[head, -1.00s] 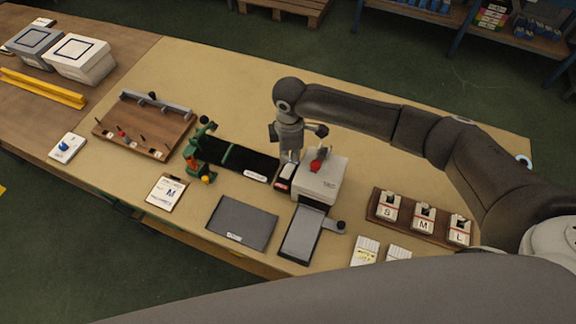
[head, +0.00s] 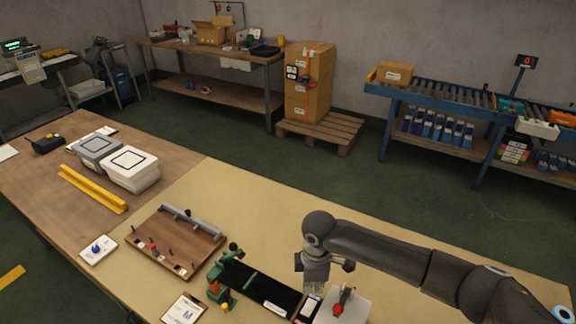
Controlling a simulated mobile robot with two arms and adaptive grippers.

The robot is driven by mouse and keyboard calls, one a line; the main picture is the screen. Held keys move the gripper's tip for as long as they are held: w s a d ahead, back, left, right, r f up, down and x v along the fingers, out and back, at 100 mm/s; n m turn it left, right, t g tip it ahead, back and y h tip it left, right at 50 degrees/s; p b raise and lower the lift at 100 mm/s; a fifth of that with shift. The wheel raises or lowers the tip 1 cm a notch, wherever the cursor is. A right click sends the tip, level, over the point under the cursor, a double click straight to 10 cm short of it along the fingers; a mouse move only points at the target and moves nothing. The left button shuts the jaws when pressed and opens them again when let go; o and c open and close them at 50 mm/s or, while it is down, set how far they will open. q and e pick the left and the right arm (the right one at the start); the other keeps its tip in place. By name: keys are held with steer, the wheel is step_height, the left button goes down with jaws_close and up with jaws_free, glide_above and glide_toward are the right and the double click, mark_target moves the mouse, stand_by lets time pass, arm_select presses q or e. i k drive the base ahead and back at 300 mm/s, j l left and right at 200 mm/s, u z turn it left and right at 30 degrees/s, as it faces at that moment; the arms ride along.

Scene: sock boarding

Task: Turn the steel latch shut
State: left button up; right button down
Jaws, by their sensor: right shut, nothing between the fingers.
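I cannot make out the steel latch for certain in the head view. My right gripper (head: 314,287) points down, shut and empty, at the bottom of the picture. It is just left of a pale machine box (head: 354,309) with a red handle (head: 341,301) on top. Whether its fingertips touch anything is not clear. A long black board (head: 265,285) runs left from there to a green clamp (head: 222,280) with an orange part. The lower part of the machine is cut off by the frame. My left gripper is not in view.
A wooden tray (head: 208,250) with a grey bar and small tools lies left of the clamp. A clipboard card (head: 184,309) lies in front. The tan tabletop behind the board is clear.

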mark_target(225, 306)
steer(key=k+j, duration=1.25)
